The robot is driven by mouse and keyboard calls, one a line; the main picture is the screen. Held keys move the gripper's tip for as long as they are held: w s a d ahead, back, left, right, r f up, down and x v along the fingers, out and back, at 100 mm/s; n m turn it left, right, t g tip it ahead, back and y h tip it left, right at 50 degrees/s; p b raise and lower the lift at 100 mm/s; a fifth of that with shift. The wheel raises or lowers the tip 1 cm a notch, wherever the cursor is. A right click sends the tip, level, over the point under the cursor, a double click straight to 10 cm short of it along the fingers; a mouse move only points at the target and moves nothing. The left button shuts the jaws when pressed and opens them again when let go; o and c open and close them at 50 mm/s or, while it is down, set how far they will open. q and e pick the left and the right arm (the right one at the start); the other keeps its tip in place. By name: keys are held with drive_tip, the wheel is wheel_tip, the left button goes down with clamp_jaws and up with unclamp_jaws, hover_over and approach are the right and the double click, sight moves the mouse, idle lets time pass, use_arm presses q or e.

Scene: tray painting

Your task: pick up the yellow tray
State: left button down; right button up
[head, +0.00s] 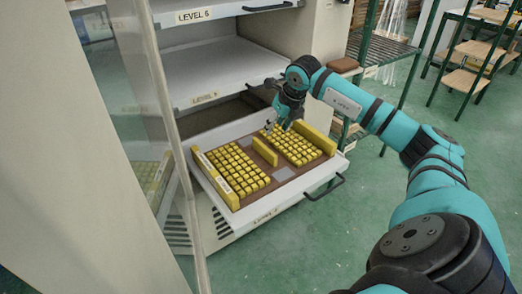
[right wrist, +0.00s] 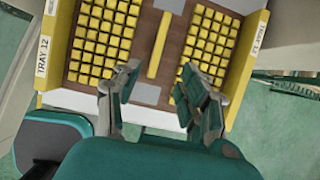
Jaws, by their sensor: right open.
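The yellow tray (head: 215,179) lies in a pulled-out white drawer. It has a brown base, yellow end walls and a yellow bar (head: 265,151) across its middle. Several rows of small yellow blocks fill both halves. My right gripper (head: 277,126) is over the tray's back part. In the right wrist view, my right gripper (right wrist: 160,80) has its fingers spread apart with nothing between them. The middle bar (right wrist: 161,45) shows ahead between the fingers, and the left end wall (right wrist: 49,55) reads TRAY 12. I cannot tell the height above the tray. My left gripper is not in view.
The drawer (head: 262,216) has a dark handle (head: 325,187) at its front. A clear panel (head: 160,130) stands along the left. Green racks (head: 385,48) stand at the right; the green floor in front is free.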

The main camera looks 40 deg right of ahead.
sight(265, 146)
drive_tip(key=x, duration=0.8)
drive_tip(key=shift+w+f+b, duration=0.1)
drive_tip(key=shift+f+b, duration=0.2)
drive_tip(key=shift+b, duration=0.1)
drive_tip(key=shift+b+x, duration=0.4)
drive_tip(key=shift+x, duration=2.65)
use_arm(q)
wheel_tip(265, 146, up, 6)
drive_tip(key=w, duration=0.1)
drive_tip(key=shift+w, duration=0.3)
use_arm(e)
drive_tip(key=shift+a+r, duration=0.1)
drive_tip(key=shift+c, duration=0.2)
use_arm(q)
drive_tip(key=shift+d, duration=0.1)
use_arm(e)
clamp_jaws()
drive_tip(key=shift+w+r, duration=0.1)
